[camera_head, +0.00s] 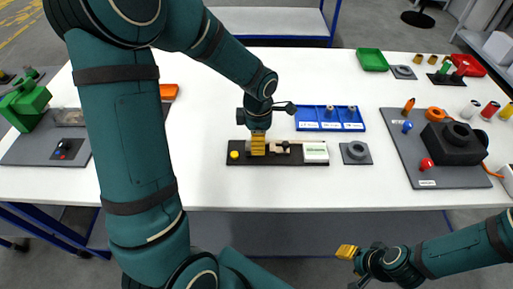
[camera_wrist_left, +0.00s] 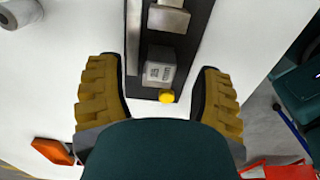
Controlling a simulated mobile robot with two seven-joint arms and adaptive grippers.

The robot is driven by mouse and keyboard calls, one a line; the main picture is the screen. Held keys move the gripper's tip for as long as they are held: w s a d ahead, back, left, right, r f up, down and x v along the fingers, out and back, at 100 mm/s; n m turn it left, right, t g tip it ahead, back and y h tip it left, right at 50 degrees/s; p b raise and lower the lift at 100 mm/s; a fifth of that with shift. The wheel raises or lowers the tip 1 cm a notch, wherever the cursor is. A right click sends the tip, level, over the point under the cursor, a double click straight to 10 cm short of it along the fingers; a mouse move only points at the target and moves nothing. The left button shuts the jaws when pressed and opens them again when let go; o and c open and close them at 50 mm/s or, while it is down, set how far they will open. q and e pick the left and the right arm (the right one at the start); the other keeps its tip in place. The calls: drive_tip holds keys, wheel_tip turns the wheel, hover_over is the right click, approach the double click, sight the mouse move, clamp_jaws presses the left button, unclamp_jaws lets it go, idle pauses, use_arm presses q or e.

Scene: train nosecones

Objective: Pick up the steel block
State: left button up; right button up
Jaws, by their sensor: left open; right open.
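The steel block (camera_wrist_left: 158,68) is a grey metal block with dark markings on its face. In the left wrist view it sits on a black plate (camera_wrist_left: 187,72), beside a yellow button (camera_wrist_left: 167,97). My left gripper (camera_head: 257,143) is open over the plate. Its yellow-brown fingers stand on either side of the block, with gaps between them and it. In the head view the fingers hide the block. The black plate also shows in the head view (camera_head: 240,161). My right gripper (camera_head: 347,252) is open and empty in front of the table, at the lower right.
A white box with a green label (camera_head: 315,152) is at the plate's right end. A blue tray (camera_head: 330,126) lies behind it, and a grey square holder (camera_head: 356,152) is to the right. A grey mat (camera_head: 450,178) with a black fixture lies further right. White table (camera_head: 205,180) is clear left of the plate.

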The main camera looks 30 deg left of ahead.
use_arm(q)
drive_tip(key=shift+f, duration=1.35)
clamp_jaws()
drive_tip(key=shift+r, duration=0.1)
